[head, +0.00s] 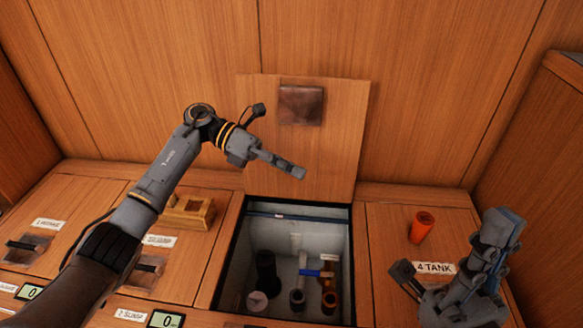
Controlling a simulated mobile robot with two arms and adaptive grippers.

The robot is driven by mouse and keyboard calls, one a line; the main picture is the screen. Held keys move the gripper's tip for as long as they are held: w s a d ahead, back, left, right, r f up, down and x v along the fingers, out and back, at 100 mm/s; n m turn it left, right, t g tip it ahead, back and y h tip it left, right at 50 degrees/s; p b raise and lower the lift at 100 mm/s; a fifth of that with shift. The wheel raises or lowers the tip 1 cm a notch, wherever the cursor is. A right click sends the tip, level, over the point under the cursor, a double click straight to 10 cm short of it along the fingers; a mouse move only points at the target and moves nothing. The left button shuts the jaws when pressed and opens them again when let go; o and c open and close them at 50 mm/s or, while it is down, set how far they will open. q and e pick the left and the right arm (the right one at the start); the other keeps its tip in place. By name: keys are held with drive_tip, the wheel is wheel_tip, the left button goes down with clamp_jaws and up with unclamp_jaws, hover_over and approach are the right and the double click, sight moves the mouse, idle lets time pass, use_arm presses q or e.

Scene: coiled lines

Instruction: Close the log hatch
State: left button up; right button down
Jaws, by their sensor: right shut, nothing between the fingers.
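The open hatch lid (342,140) is a square wooden panel with a dark square plate (301,104). It stands upright behind its opening, against the wooden wall. The opening has a dark rim (235,250) and a pale inside with pipes and a blue-handled valve (316,273). No label naming this hatch as the log hatch is readable. My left gripper (300,171) is in front of the lid's lower part, above the opening's back edge. Its fingers are seen side-on, so their gap is hidden. My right gripper (508,221) is shut and empty, right of the opening.
A small orange cup (421,227) stands right of the opening, behind the "4 TANK" label (435,268). A wooden block with square recesses (188,212) sits left of the opening. Other labelled panels with dark pulls and small displays (166,320) lie to the left.

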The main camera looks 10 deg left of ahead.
use_arm(q)
drive_tip(key=o, duration=0.3)
drive_tip(key=shift+a, duration=0.1)
drive_tip(key=v, duration=1.2)
